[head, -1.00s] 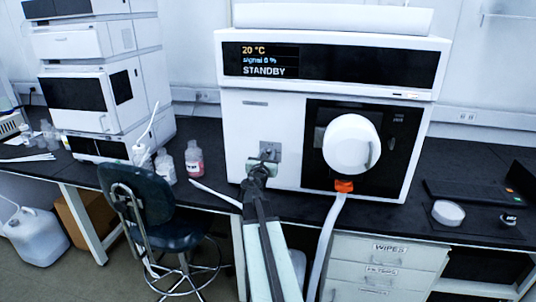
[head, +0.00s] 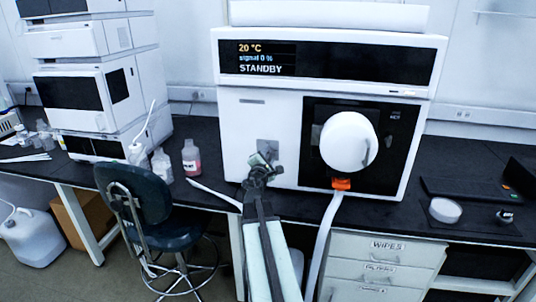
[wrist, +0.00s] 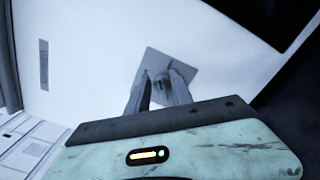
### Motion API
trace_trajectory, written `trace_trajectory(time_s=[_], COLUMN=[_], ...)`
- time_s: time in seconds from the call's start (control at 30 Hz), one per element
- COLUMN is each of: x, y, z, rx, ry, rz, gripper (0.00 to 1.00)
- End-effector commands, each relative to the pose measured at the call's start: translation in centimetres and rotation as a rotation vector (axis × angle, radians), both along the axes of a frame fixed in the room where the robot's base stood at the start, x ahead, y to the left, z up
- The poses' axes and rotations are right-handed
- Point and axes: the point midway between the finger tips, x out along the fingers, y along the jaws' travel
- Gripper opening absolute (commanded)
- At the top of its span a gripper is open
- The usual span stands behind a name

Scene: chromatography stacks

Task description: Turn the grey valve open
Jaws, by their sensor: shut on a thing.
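The grey valve (wrist: 161,82) sits on a square grey plate (head: 267,147) on the front of the white instrument, left of its black panel. My gripper (head: 261,162) is at the plate, its fingers shut on the valve. In the wrist view, the fingers (wrist: 160,90) lie on both sides of the valve, and the plate looks tilted against them. The valve is mostly hidden by the fingers, so its exact angle is hard to tell. The instrument's display (head: 266,58) reads 20 °C, signal 0 % and STANDBY.
A round white knob or cover (head: 347,142) is on the black panel to the right, above an orange fitting (head: 341,184) with a pale tube. Bottles (head: 191,157) stand to the left on the black bench. A chair (head: 150,205) stands in front.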

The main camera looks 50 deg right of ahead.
Motion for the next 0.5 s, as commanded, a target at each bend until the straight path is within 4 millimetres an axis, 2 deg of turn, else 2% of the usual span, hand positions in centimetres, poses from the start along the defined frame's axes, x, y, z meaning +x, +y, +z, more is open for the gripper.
trace_trajectory(time_s=[0.5], x=[0.07], y=[0.23], z=[-0.77], rx=[0.242], ry=[-0.384], rz=[0.010], gripper=[0.00])
